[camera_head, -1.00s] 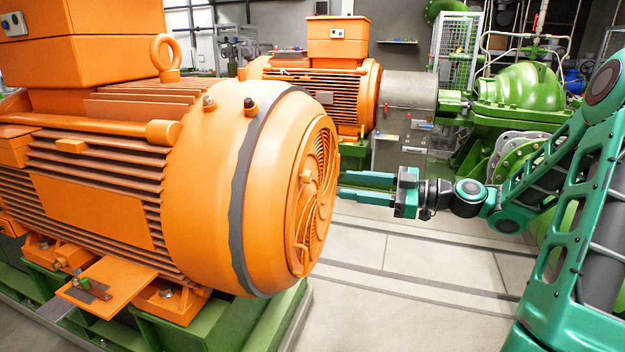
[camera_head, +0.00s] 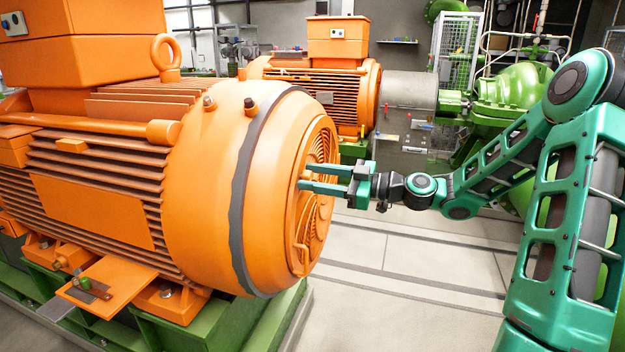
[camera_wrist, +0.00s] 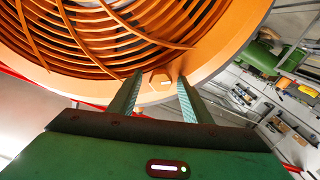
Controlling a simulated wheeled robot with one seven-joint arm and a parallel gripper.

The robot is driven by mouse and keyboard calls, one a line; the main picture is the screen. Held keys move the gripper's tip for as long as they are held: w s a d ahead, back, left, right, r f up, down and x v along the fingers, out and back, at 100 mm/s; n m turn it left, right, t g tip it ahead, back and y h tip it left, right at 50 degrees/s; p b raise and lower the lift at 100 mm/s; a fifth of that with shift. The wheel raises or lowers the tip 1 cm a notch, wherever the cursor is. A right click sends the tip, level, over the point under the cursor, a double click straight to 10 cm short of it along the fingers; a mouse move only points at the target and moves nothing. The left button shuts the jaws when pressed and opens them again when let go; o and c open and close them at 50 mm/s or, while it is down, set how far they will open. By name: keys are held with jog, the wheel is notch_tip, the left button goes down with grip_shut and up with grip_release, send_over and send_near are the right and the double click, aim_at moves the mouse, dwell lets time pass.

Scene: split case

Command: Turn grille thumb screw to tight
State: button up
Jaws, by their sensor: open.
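The orange motor's round fan grille (camera_head: 318,215) faces right in the head view. In the wrist view the grille (camera_wrist: 95,30) fills the upper left with curved bars. A small orange thumb screw (camera_wrist: 159,80) sits on its rim, between and slightly beyond my fingertips. My gripper (camera_head: 304,176) is open, its two green fingers pointing left at the grille face. In the wrist view my gripper (camera_wrist: 161,78) has one finger on each side of the screw, with a gap showing on both sides. In the head view the fingers cover the screw. I cannot tell whether they touch the rim.
An orange handle (camera_head: 301,258) stands out from the lower grille, below my fingers. A second orange motor (camera_head: 335,85) and a green pump (camera_head: 515,95) stand behind. The pale floor (camera_head: 400,255) right of the near motor is clear.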

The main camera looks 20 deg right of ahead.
jog(key=c, duration=1)
jog(key=shift+c, duration=0.2)
